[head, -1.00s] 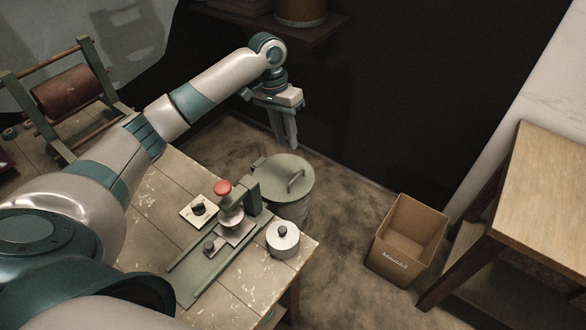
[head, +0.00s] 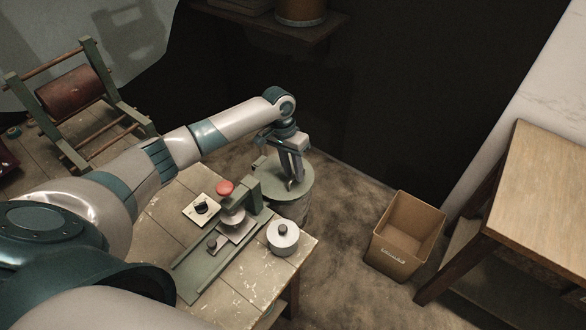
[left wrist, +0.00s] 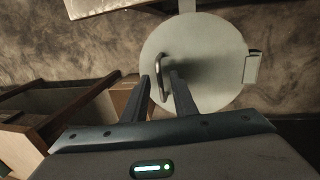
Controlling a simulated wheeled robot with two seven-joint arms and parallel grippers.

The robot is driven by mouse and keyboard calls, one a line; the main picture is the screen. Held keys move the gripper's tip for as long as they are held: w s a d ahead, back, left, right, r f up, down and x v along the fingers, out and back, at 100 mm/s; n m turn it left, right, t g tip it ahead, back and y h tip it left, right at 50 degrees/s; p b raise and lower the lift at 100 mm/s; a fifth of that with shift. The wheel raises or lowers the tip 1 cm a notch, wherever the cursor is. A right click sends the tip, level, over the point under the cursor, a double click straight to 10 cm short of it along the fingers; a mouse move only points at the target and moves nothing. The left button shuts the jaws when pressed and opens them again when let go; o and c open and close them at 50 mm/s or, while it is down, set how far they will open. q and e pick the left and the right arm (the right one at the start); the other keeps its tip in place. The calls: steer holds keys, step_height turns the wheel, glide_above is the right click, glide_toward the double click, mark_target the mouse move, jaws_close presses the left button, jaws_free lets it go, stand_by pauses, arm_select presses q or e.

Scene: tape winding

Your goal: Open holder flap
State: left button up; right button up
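A round grey-green holder with a flat lid (head: 303,187) stands on the floor behind the workbench. The lid lies flat and shut. It fills the upper middle of the left wrist view (left wrist: 215,60), with an upright bar handle (left wrist: 162,68) at its left side and a small block (left wrist: 251,67) at its right edge. My left gripper (head: 293,178) is above the lid, pointing down. Its two fingers (left wrist: 158,82) are apart and empty, close to the handle, which appears between them in the left wrist view. I cannot tell whether they touch it. My right gripper is not in view.
The workbench (head: 170,235) carries a green press with a red knob (head: 225,188), a white square plate (head: 201,210) and a round metal pot (head: 283,238). A cardboard box (head: 395,250) stands on the floor to the right, near a wooden table (head: 545,190).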

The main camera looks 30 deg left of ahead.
arm_select(q)
jaws_close()
stand_by(1.4)
